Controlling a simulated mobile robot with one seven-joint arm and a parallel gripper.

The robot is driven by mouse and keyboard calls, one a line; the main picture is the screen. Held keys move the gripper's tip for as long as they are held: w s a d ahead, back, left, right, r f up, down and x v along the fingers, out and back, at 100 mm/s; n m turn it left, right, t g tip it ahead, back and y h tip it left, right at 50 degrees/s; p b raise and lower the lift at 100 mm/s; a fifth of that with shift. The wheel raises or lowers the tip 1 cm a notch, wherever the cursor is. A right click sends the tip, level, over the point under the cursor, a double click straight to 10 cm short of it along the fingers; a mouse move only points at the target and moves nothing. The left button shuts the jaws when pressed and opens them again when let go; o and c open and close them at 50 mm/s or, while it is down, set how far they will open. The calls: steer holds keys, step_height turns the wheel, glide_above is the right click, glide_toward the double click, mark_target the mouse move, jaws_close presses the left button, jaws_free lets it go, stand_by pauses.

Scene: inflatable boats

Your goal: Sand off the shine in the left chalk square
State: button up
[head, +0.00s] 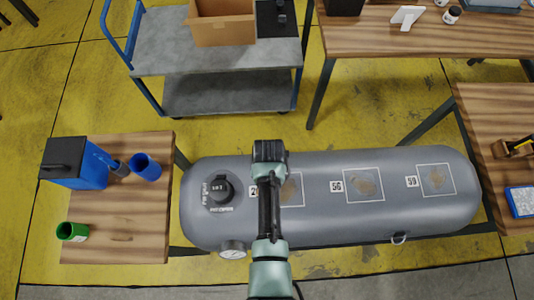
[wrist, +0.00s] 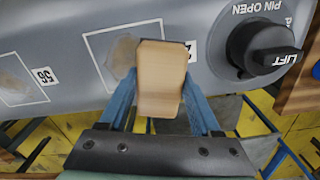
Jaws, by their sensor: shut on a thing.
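A grey inflatable tube (head: 330,225) carries three chalk squares with dull brownish patches. The left chalk square (head: 297,190) is partly hidden by my arm in the head view. In the wrist view this square (wrist: 98,48) shows beside the black valve, its patch (wrist: 120,58) partly behind the block. My gripper (wrist: 160,92) is shut on a tan sanding block (wrist: 160,78), held between its blue fingers. The block is over the square's edge in the wrist view; I cannot tell whether it touches the tube. In the head view my gripper (head: 268,152) hides the block.
The middle square (head: 364,188), marked 56, and right square (head: 437,180), marked 59, lie farther right. A black valve (head: 222,190) and gauge (head: 233,249) are at the tube's left. A side table (head: 110,225) holds a blue cup (head: 146,167) and green cup (head: 72,232).

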steer(key=shift+r+p, duration=1.55)
steer(key=shift+r, duration=0.6)
steer(key=shift+a+f, duration=0.1)
steer(key=shift+f, duration=0.05)
